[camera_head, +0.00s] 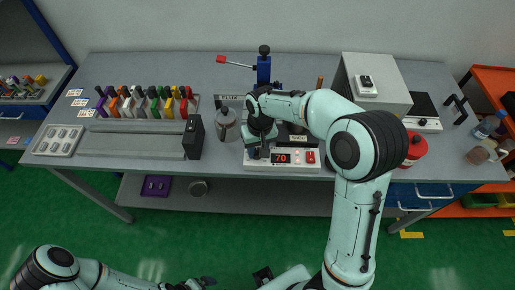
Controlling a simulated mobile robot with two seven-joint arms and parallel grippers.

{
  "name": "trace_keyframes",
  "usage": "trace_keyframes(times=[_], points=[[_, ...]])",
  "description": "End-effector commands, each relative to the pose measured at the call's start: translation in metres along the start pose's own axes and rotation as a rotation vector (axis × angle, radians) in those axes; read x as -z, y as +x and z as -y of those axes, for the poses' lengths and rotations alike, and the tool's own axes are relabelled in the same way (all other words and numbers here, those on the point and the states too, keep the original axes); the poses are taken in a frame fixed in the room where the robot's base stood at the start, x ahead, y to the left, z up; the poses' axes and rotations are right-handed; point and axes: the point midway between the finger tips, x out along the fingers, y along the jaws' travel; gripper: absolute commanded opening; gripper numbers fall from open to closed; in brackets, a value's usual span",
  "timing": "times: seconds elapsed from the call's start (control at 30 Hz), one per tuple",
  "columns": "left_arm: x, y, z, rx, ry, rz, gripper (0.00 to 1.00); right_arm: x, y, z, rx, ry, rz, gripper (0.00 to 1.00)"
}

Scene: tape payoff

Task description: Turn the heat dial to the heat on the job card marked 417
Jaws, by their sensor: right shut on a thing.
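The white heat unit (302,170) stands at the front edge of the workbench. Its lit red display (281,158) appears to read 70. My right gripper (257,152) points down at the left part of its front face and is shut on the heat dial, which the gripper mostly hides. Several small job cards (80,102) lie at the back left of the bench; their print is too small to read, so I cannot tell which is 417. My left gripper (199,283) is low at the bottom edge, away from the bench, its jaws unclear.
A rack of colored-handled tools (148,103), a dark upright block (193,137) and a grey canister (225,122) stand left of the unit. A blue lever press (264,70) stands behind it. A grey box (375,85) and red container (416,148) are to the right.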

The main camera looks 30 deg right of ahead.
Motion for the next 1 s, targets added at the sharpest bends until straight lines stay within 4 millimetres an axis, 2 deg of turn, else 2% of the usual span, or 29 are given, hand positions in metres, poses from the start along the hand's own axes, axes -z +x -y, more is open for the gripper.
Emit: trace_keyframes(times=[0.4, 1.0], points=[[-0.0011, 0.0025, 0.0013, 0.001, -0.001, 0.002, 1.00, 0.0006, -0.0012, 0.0005, 0.001, 0.212, -0.017, 0.04], [-0.0012, 0.0027, 0.0014, 0.001, -0.001, 0.002, 1.00, 0.0008, -0.0015, 0.0004, 0.001, 0.248, -0.020, 0.04]])
